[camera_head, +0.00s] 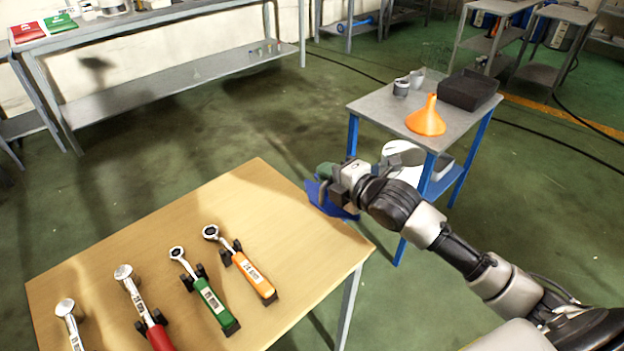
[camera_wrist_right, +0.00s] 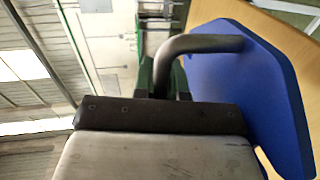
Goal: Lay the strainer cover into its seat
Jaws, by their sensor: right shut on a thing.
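The strainer cover appears to be a blue angular plate (camera_wrist_right: 255,85) with a bent grey bar handle (camera_wrist_right: 200,43), seen in the right wrist view. My right gripper (camera_head: 328,172) is shut on the handle and holds the plate in the air at the right edge of the wooden table. In the head view the blue plate (camera_head: 329,201) hangs below the gripper, partly hidden by it. I cannot make out a seat for the cover in either view. My left gripper is not in view.
The wooden table (camera_head: 165,221) carries several wrenches on black rests, including a green one (camera_head: 208,296) and an orange one (camera_head: 250,274). Right behind my gripper stands a blue-legged cart (camera_head: 381,103) with an orange funnel (camera_head: 427,119) and a dark box (camera_head: 469,91). Open green floor lies left of the cart.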

